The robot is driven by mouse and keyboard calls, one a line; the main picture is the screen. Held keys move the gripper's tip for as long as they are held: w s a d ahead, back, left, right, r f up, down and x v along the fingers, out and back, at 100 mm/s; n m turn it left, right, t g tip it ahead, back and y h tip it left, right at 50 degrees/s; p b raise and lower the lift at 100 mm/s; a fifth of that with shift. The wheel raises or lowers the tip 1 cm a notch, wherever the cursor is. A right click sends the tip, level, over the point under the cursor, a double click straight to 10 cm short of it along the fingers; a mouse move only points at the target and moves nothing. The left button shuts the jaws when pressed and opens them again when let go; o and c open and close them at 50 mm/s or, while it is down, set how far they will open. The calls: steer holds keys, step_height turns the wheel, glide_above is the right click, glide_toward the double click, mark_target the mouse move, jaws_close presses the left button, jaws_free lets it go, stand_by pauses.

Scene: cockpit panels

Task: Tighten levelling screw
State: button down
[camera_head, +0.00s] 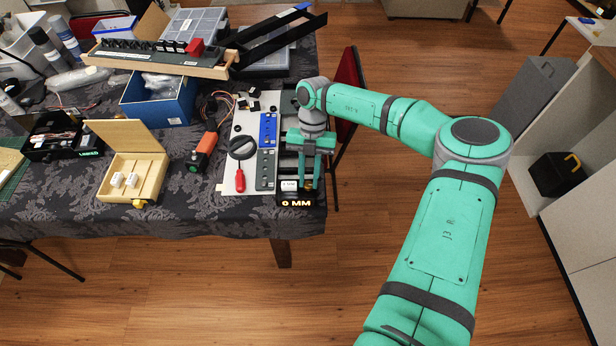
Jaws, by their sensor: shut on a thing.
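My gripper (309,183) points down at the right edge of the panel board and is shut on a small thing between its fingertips. That spot is where the levelling screw seems to be, but the screw is too small and too hidden by the fingers to make out. Just below the fingers, a dark display box (297,202) at the table's front right corner reads "0 MM".
Left are an orange-black device (205,147), an open wooden box (131,176) and a blue bin (160,100). A red chair (348,72) stands right.

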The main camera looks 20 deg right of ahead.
steer(key=shift+d+m, duration=0.1)
steer(key=shift+m, duration=0.4)
steer(key=c, duration=1.5)
jaws_free()
steer(key=shift+c, duration=0.2)
